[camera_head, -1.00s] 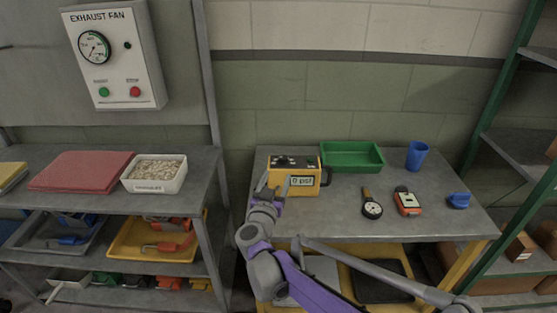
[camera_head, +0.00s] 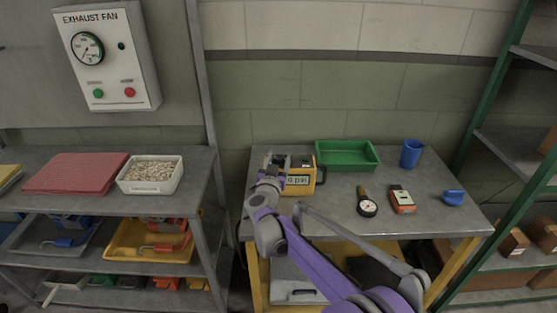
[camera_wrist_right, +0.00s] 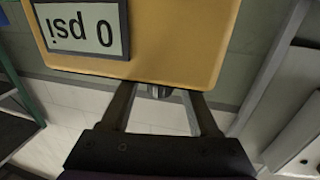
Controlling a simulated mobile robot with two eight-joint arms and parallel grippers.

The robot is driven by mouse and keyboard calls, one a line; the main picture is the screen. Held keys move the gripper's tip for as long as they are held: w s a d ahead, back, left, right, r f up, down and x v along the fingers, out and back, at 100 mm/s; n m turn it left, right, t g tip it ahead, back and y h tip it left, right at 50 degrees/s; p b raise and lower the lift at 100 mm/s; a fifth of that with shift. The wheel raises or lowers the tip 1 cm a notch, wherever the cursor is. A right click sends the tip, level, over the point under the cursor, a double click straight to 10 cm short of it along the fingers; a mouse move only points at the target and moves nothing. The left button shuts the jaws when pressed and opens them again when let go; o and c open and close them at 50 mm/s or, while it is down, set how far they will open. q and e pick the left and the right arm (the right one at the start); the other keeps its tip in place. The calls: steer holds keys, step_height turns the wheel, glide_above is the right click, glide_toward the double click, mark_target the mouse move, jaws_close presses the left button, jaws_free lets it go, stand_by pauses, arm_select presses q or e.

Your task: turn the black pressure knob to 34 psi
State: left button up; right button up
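The yellow pressure box (camera_head: 319,176) stands on the grey table at its left end. Its display (camera_head: 298,180) reads 0 psi, and the display also shows upside down in the right wrist view (camera_wrist_right: 84,30). My right gripper (camera_head: 278,162) is at the top left of the box, its fingers apart. In the right wrist view the fingertips pass behind the box's edge (camera_wrist_right: 180,75), so the tips are hidden. A small dark part (camera_wrist_right: 158,91), perhaps the black knob, shows between the fingers, with gaps beside it. My left gripper is not in view.
A green tray (camera_head: 347,165) is behind the box, with a blue cup (camera_head: 411,153) to its right. A round gauge (camera_head: 367,207), an orange meter (camera_head: 402,200) and a blue object (camera_head: 453,198) lie to the right. The table's front middle is clear.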

jaws_close()
steer(key=shift+a+m+h, duration=0.1)
steer(key=shift+m+h, duration=0.2)
steer(key=shift+h, duration=0.2)
steer(key=m+g+h, duration=0.1)
steer(key=h, duration=0.1)
steer(key=shift+m+h, duration=0.3)
steer(key=shift+m, duration=0.1)
steer(key=m+g+h, duration=0.2)
steer(key=h, duration=0.1)
steer(key=shift+a+r+m+h, duration=0.1)
steer(key=shift+m+h, duration=0.2)
steer(key=shift+m+g+h+p, duration=0.6)
steer(key=shift+m+h+p, duration=0.1)
steer(key=shift+p, duration=0.2)
steer(key=m+g+h+p, duration=0.2)
steer(key=g+p, duration=0.1)
steer(key=p, duration=0.2)
steer(key=shift+w+r+h+p, duration=0.1)
steer(key=shift+h+p, duration=0.25)
steer(key=shift+h, duration=0.05)
steer(key=shift+f+m+g+p, duration=0.2)
steer(key=shift+m+g+p, duration=0.2)
steer(key=shift+p, duration=0.2)
